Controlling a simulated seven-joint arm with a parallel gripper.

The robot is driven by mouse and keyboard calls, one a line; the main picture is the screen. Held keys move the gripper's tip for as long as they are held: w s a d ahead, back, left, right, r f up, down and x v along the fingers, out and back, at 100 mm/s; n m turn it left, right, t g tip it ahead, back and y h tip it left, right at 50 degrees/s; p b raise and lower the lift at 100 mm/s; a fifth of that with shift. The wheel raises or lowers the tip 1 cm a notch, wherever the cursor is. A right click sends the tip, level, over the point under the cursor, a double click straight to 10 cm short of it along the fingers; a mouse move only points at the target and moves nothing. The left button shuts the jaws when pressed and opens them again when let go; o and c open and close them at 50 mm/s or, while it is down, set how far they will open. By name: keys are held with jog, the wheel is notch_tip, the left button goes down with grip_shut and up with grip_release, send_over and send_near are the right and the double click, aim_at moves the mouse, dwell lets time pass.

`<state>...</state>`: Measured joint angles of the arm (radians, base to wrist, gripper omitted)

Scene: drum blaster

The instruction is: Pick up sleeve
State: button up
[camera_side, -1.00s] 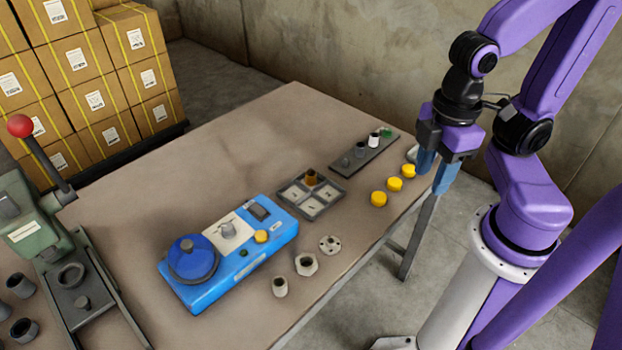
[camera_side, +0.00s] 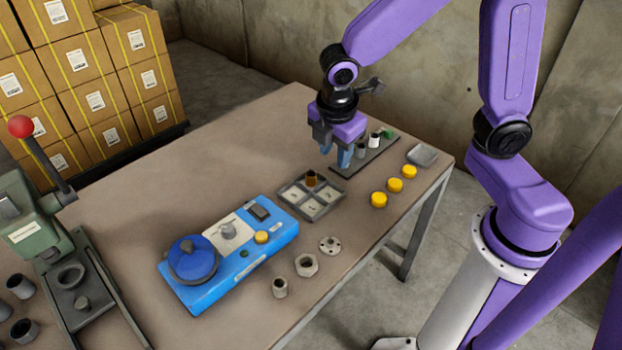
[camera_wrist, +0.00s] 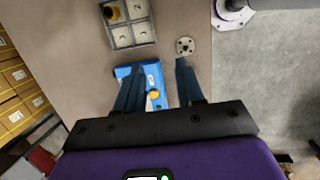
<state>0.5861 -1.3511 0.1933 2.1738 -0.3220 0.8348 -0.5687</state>
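Several hollow, sleeve-like parts show, and I cannot tell which is the task's sleeve. A brown-gold cylinder (camera_side: 311,178) stands in the back compartment of a grey four-compartment tray (camera_side: 328,212); it also shows in the wrist view (camera_wrist: 111,12). A small pale hollow cylinder (camera_side: 280,287) stands near the table's front edge. A dark rack (camera_side: 375,152) holds a white-topped cylinder (camera_side: 374,139) and a grey one (camera_side: 360,150). My gripper (camera_side: 336,156) points down in the air around the near end of the rack, partly hiding it. Its blue fingers (camera_wrist: 160,63) are apart with nothing held.
A blue device (camera_side: 230,262) with a round blue knob lies mid-table. A hex nut (camera_side: 306,265) and flanged disc (camera_side: 330,245) lie by the front edge. Yellow caps (camera_side: 395,185) and a small grey dish (camera_side: 422,155) are at right. A green lever press (camera_side: 35,225) stands left.

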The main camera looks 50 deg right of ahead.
jog(key=w+d+f+n+h, duration=0.25)
jog(key=w+f+n, duration=0.35)
jog(key=w, duration=0.7)
jog(key=m, duration=0.1)
send_over(310, 185)
jog(key=a, duration=0.2)
jog(key=shift+y, duration=0.35)
jog(key=f, duration=1.2)
jog(key=shift+s+d, duration=0.25)
jog(key=shift+x, duration=2.7)
jog(key=shift+w+d+r, duration=0.15)
jog(key=shift+w+d, duration=0.05)
grip_shut()
